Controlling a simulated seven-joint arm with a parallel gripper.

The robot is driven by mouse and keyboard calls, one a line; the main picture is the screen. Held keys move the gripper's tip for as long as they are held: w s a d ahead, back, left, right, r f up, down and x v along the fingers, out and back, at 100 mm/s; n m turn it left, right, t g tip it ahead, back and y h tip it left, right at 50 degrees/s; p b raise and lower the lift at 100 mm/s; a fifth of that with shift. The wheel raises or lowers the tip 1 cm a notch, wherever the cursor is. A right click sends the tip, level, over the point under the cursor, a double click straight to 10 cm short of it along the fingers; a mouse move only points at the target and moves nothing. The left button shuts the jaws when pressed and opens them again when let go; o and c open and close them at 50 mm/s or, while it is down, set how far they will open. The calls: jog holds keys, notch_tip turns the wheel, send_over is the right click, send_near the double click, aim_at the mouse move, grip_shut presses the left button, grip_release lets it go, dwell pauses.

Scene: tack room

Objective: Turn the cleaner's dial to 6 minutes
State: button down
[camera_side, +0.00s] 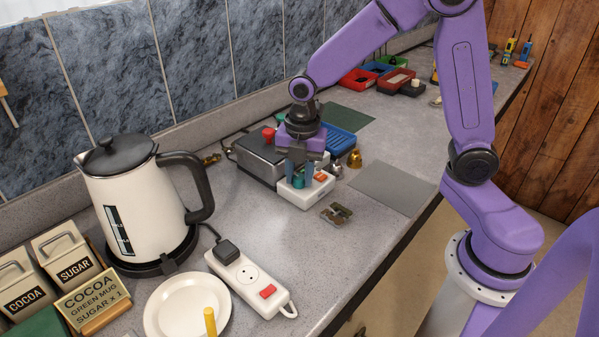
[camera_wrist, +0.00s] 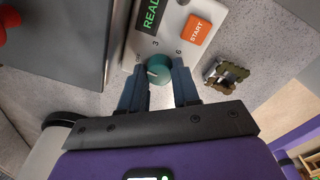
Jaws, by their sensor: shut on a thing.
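The cleaner is a grey box (camera_side: 258,158) with a white control panel (camera_side: 303,196) on its front; the panel also shows in the wrist view (camera_wrist: 174,22). The panel bears a teal round dial (camera_wrist: 159,68), an orange START button (camera_wrist: 196,30) and a dark display (camera_wrist: 152,14) reading "READ", cut off by the frame edge. Marks "3" and "6" are printed around the dial, with another mark at left partly hidden. My gripper (camera_wrist: 159,85) points down and is shut on the dial, one finger on each side. A pale pointer mark on the dial is too small to read surely.
A small metal part (camera_side: 336,213) lies just in front of the panel. A brass bell-shaped piece (camera_side: 355,159) and a blue tray (camera_side: 341,141) stand right of the cleaner. A grey mat (camera_side: 392,187) lies farther right. A kettle (camera_side: 140,200) and power strip (camera_side: 247,283) are at left.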

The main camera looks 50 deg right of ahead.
aim_at(296, 179)
jog(key=m, duration=0.5)
jog(key=shift+m, duration=0.4)
jog(key=m, duration=0.6)
jog(key=shift+w+a+r+h, duration=0.1)
jog(key=shift+h, duration=0.2)
jog(key=m, duration=0.5)
jog(key=shift+m, duration=0.3)
jog(key=m, duration=0.5)
jog(key=shift+m+g, duration=0.3)
jog(key=shift+m, duration=0.1)
jog(key=c, duration=0.8)
grip_release()
jog(key=r, duration=1.7)
jog(key=shift+a+r, duration=0.2)
jog(key=shift+a, duration=0.15)
